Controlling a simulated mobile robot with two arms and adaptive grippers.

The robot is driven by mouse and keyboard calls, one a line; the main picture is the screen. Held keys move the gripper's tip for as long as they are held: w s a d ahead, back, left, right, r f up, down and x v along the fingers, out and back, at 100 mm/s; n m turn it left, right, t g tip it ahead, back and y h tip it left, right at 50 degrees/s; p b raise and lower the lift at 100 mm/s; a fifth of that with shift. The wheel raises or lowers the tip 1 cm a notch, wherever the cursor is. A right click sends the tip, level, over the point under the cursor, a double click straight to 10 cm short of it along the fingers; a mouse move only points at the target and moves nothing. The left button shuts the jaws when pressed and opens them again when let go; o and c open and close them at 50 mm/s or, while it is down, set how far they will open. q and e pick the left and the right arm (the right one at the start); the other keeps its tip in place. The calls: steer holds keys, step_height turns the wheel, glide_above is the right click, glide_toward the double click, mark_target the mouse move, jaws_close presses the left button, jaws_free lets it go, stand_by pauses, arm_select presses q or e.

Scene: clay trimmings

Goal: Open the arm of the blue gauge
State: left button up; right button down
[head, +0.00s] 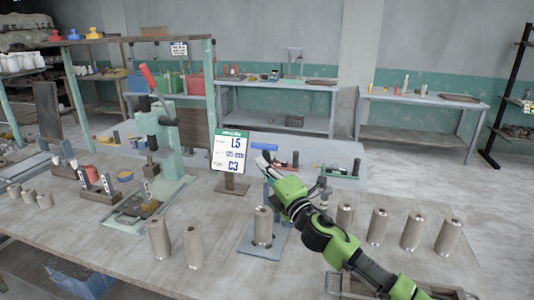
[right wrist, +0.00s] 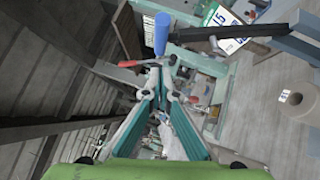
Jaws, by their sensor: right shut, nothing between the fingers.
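The blue gauge has a blue-grey base (head: 278,241) on the workbench, with a metal cylinder (head: 263,226) standing on it. A blue handle (head: 264,147) shows above it, just beyond my right gripper (head: 266,165). In the right wrist view the blue handle (right wrist: 162,34) is at the end of a dark arm (right wrist: 235,31) that runs right to a grey block. My right gripper (right wrist: 157,72) is shut and empty, its tips close to the handle; I cannot tell whether they touch. My forearm hides part of the gauge. My left gripper is not in view.
A sign card (head: 231,151) stands left of the gauge. A green press (head: 172,150) with a red lever is further left. Two cylinders (head: 159,239) stand front left, and several more (head: 411,232) stand right of my arm. A tray (head: 448,292) is at the front right.

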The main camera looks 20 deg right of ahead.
steer(key=shift+w+d+r, duration=0.2)
steer(key=shift+w+d, duration=0.2)
steer(key=shift+w, duration=0.1)
steer(key=shift+w+d+r, duration=0.2)
steer(key=shift+w+d, duration=0.2)
steer(key=shift+w, duration=0.05)
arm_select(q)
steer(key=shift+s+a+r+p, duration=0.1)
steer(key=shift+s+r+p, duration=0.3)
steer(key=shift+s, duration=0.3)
arm_select(e)
steer(key=shift+w+d+r, duration=0.1)
steer(key=shift+w+d, duration=0.15)
steer(key=shift+w, duration=0.15)
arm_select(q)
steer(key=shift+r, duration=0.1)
